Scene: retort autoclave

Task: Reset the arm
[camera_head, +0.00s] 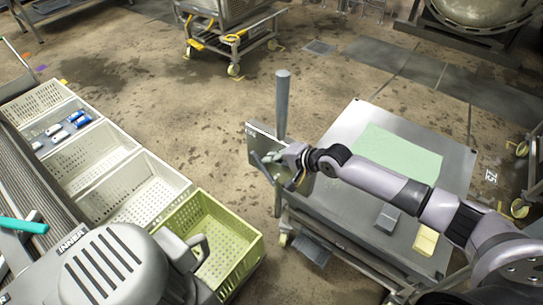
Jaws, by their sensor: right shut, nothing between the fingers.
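My right arm reaches in from the right over a steel table (345,125). Its gripper (266,167) is at the table's left edge, in front of a small upright grey panel (256,137) beside a grey post (282,105). The gripper is shut, with no object seen in it. I cannot tell whether it touches the panel. My left gripper is not in view.
The table carries a pale green mat (400,153), grey blocks (387,218) and a yellow block (426,240). White crates (141,185) and a green crate (243,232) line the left. A wheeled cart (228,38) stands behind. Open floor (190,90) lies between.

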